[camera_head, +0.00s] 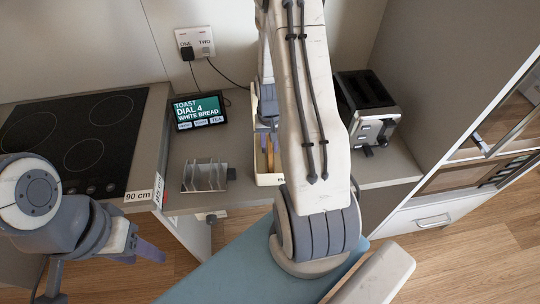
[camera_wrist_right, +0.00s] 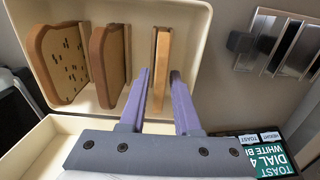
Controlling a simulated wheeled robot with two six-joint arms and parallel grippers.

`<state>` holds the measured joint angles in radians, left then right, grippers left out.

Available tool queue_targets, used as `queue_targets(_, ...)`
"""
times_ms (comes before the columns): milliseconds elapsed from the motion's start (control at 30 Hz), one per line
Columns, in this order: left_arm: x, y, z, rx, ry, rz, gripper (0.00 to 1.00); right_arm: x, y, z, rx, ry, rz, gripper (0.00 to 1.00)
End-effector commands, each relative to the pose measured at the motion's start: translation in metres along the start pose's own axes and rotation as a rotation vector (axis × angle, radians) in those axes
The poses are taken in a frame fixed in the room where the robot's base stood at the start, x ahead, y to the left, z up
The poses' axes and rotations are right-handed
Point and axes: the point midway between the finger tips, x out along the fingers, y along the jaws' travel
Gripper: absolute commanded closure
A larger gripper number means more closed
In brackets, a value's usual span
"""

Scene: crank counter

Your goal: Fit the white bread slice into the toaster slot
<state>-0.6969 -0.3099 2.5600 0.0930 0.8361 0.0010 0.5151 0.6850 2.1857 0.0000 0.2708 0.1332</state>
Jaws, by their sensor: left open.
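The cream bin (camera_wrist_right: 205,25) holds three upright slices: a seeded slice (camera_wrist_right: 62,65), a brown slice (camera_wrist_right: 108,62) and a tan-crusted slice (camera_wrist_right: 160,65) seen nearly edge-on. I cannot tell for sure which is the white bread. My right gripper (camera_wrist_right: 160,74) is open, its purple fingers on either side of the edge-on slice, with small gaps visible. In the head view my right arm hides much of the bin (camera_head: 270,180). The toaster (camera_head: 372,108) stands right of my arm, with dark slots on top. My left gripper (camera_head: 150,250) is open and empty, low at the left.
A metal toast rack (camera_head: 206,176) stands left of the bin. A screen (camera_head: 199,111) behind it reads "TOAST DIAL 4 WHITE BREAD". A black hob (camera_head: 75,135) is at the left and a tall cabinet (camera_head: 440,80) at the right. Some counter is clear before the toaster.

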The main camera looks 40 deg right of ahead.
Motion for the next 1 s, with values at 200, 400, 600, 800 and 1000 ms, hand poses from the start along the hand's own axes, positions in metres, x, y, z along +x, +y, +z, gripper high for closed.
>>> queue_targets(200, 0.0, 0.0, 0.0, 0.0, 0.0, 0.0, 0.5, -0.001, 0.0, 0.0, 0.0, 0.0, 0.0, 1.0)
queue_targets(400, -0.003, 0.0, 0.0, 0.0, 0.0, 0.0, 0.5, -0.003, 0.0, 0.0, 0.0, 0.0, 0.0, 1.0)
queue_targets(600, -0.015, 0.001, -0.001, -0.001, 0.0, 0.0, 0.5, -0.018, 0.0, 0.0, 0.0, 0.001, 0.0, 1.0)
queue_targets(800, -0.029, 0.002, -0.002, -0.001, 0.0, 0.0, 0.5, -0.034, 0.0, 0.0, 0.0, 0.0, 0.0, 1.0)
queue_targets(1000, -0.043, 0.003, -0.002, -0.001, 0.0, 0.0, 0.5, -0.05, 0.0, 0.0, 0.0, 0.0, 0.0, 1.0)
